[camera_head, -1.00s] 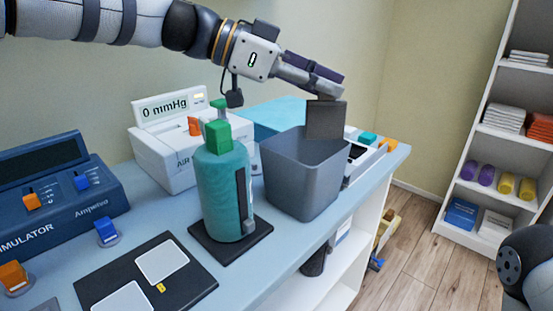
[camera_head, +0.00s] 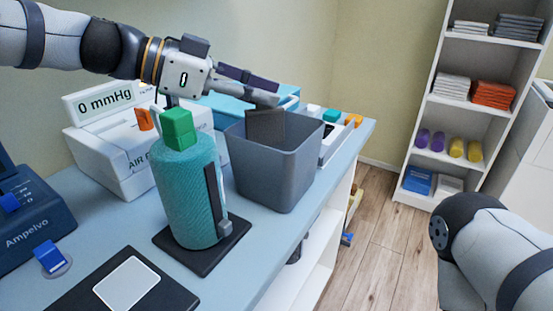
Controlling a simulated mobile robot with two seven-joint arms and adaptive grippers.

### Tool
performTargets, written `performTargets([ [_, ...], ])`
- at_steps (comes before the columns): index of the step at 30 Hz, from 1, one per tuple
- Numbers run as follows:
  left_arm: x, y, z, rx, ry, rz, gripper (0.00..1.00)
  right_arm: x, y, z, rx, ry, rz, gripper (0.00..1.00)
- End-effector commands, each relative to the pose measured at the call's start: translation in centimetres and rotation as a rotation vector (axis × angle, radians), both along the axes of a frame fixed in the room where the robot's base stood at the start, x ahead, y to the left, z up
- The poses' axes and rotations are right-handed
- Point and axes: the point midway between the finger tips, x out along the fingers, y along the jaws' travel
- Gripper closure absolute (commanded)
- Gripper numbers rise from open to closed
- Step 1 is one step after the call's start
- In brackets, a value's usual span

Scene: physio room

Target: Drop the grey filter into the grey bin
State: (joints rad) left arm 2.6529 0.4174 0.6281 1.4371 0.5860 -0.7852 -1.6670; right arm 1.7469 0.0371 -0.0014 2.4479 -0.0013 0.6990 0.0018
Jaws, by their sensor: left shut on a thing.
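The grey filter (camera_head: 265,130) is a flat dark square plate. My left gripper (camera_head: 262,101) is shut on its upper edge and holds it upright over the opening of the grey bin (camera_head: 277,180). The filter's lower part overlaps the bin's interior in the picture; how far it is below the rim is hard to tell. The bin stands upright on the light blue counter, and its floor is hidden. My right gripper is out of the picture; only part of that arm shows at the lower right.
A teal bottle (camera_head: 187,190) with a green top stands on a dark base left of the bin. A white device (camera_head: 110,150) with a "0 mmHg" display is behind it. A white tray (camera_head: 333,137) with coloured parts sits right of the bin. A shelf (camera_head: 455,120) stands farther right.

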Motion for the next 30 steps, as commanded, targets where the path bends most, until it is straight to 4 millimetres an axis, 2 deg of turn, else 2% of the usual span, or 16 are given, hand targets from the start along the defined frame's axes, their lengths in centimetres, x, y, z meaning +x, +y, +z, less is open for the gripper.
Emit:
performTargets([
  [5,0.0,0.0,0.2,-0.001,-0.002,0.000,1.00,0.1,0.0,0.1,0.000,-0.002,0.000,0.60],
  [6,0.0,0.0,0.2,-0.001,-0.002,0.000,0.80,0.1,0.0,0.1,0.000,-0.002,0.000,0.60],
  [8,0.0,0.0,0.2,-0.001,-0.002,0.000,0.66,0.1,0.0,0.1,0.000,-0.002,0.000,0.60],
  [18,-0.1,0.4,0.3,-0.001,-0.002,0.001,0.65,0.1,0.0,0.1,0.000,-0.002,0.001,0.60],
  [20,-0.2,1.3,0.7,-0.001,-0.003,0.004,0.65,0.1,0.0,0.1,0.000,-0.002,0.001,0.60],
  [30,-1.8,9.1,4.0,-0.002,-0.004,0.003,0.65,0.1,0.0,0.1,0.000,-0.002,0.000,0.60],
])
